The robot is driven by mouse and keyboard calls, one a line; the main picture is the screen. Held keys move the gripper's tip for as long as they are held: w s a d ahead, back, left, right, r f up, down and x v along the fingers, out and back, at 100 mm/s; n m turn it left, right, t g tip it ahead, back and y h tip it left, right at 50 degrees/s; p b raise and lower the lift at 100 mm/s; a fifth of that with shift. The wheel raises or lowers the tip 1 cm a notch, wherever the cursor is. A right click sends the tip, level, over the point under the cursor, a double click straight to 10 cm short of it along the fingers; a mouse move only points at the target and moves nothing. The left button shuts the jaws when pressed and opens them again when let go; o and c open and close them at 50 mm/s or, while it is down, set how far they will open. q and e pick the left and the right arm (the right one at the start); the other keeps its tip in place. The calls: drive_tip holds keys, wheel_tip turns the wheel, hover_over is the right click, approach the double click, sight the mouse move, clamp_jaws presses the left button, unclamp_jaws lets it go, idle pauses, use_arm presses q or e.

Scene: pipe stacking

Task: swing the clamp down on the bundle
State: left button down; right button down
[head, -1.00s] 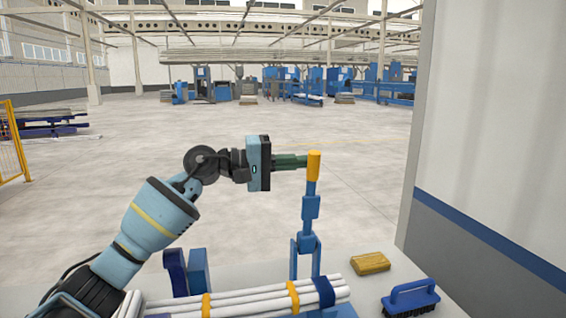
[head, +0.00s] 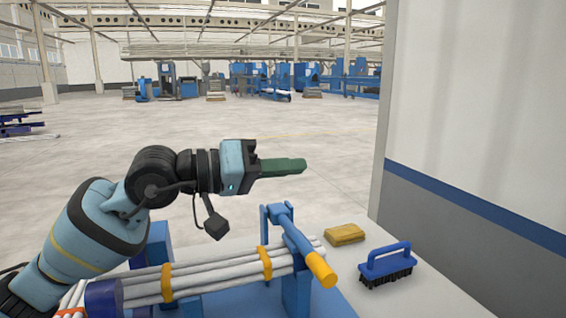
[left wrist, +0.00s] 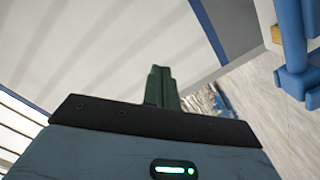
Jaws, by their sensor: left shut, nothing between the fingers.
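The clamp's blue lever (head: 297,240) lies swung down across the right end of the bundle of white pipes (head: 215,279). Its yellow handle (head: 321,270) points toward the front right, past the bundle. Whether the lever presses on the pipes I cannot tell. Orange straps (head: 166,283) go around the bundle. My left gripper (head: 304,165) is shut and empty, its green fingers above and behind the clamp, apart from it. The fingers also show in the left wrist view (left wrist: 162,85). My right gripper is out of view.
A yellow block (head: 345,234) and a blue-handled brush (head: 386,262) lie on the bench right of the clamp. A wall with a blue stripe (head: 470,203) stands at the right. The floor behind the bench is open.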

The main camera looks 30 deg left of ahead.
use_arm(q)
drive_tip(key=shift+s+d+f+m+b, duration=0.3)
drive_tip(key=shift+d+f, duration=0.05)
drive_tip(key=shift+f, duration=0.1)
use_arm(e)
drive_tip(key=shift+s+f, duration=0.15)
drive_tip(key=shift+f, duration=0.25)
